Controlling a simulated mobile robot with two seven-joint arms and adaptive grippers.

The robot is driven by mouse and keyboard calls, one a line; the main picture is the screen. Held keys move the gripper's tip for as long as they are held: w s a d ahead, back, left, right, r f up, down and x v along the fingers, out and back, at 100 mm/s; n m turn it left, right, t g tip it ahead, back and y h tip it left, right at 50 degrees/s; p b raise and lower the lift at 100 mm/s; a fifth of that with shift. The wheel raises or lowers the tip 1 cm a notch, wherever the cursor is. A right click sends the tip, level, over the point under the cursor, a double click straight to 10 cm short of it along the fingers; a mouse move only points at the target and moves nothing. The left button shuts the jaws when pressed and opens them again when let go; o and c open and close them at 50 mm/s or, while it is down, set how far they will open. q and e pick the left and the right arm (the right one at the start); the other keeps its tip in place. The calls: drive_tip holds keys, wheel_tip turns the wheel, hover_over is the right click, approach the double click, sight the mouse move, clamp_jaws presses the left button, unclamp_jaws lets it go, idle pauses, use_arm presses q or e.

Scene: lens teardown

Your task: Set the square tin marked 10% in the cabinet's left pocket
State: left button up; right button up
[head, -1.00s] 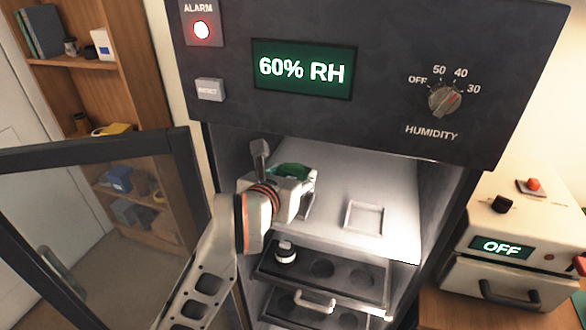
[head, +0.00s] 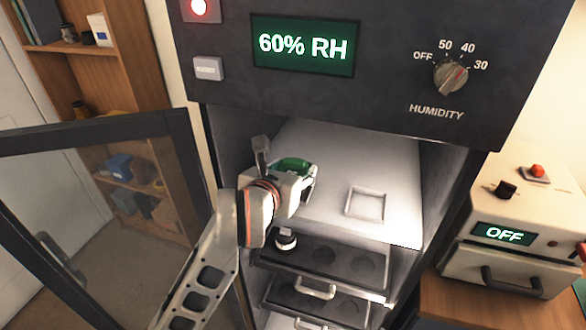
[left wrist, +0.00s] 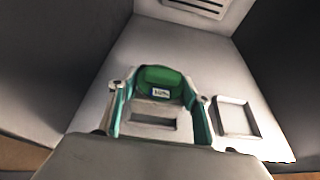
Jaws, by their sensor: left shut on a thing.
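My left gripper (head: 300,185) is inside the open cabinet, low over its pale shelf. It is shut on a green tin (head: 292,164), which also shows between the fingers in the left wrist view (left wrist: 160,80). The tin has a small white label, too small to read. In the left wrist view, a dark-floored recess, seemingly the left pocket (left wrist: 153,121), shows between the fingers, just below the tin. I cannot tell whether the tin touches the shelf. A square framed pocket (head: 365,205) to the right is empty. My right gripper is not in view.
The cabinet's glass door (head: 185,170) stands open at the left, close to my arm. Dark drawers lie below the shelf, one holding a small black-and-white round item (head: 286,240). The control panel (head: 385,100) overhangs the opening. A beige box (head: 500,235) stands at right.

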use_arm(q)
drive_tip(key=shift+f+b, duration=1.15)
drive_tip(key=shift+f, duration=0.15)
drive_tip(key=o, duration=1.2)
drive_tip(key=shift+s, duration=0.1)
